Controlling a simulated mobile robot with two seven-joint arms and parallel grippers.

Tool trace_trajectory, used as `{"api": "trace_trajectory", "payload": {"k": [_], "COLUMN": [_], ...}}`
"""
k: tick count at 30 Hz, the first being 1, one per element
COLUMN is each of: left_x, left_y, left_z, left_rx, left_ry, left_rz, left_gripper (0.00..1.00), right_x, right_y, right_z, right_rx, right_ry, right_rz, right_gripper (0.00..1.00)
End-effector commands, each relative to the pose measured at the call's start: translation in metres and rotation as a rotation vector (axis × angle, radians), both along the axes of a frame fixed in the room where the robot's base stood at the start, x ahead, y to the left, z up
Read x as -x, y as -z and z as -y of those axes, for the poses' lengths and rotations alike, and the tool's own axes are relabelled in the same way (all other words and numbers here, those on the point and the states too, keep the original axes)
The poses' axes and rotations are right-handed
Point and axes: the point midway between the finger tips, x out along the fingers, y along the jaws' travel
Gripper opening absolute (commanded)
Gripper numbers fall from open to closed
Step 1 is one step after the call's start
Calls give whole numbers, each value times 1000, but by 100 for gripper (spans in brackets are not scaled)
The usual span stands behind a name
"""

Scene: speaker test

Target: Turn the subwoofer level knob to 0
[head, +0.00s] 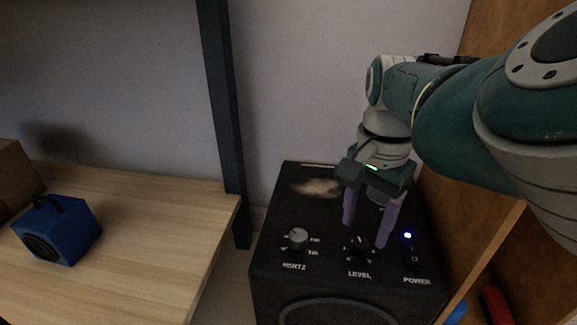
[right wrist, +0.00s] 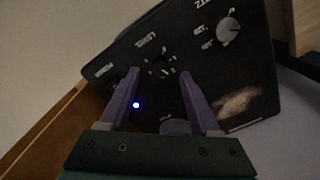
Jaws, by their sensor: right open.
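The black subwoofer (head: 268,268) stands on the floor with its control panel facing up. Its level knob (head: 358,243) is small and dark, above the printed word LEVEL, with light marks around it. My right gripper (head: 365,236) comes down from above, its two purple fingers open, with the tips on either side of the level knob. In the right wrist view the level knob (right wrist: 158,67) lies between the open fingertips. I cannot tell whether the fingers touch it, nor read its exact setting. My left gripper is not in view.
A grey HERTZ knob (head: 297,238) is left of the level knob. A power switch (head: 413,254) with a lit blue light is to the right. A wooden panel stands close on the right. A wooden table (head: 150,220) at left carries a blue speaker (head: 58,230).

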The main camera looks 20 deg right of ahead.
Motion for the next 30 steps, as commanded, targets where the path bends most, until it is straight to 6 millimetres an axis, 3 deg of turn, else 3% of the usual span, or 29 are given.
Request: {"api": "trace_trajectory", "payload": {"k": [1,6,19,30], "left_x": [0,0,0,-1], "left_y": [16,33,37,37], "left_z": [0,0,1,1], "left_rx": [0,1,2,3], "left_ry": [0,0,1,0], "left_rz": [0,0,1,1], "left_gripper": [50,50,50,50], "right_x": [0,0,0,0], "right_y": [17,37,43,43], "right_z": [0,0,1,1], "right_rx": [1,2,2,2], "right_ry": [0,0,0,0], "right_rz": [0,1,2,1], "right_gripper": [64,64,64,22]}}
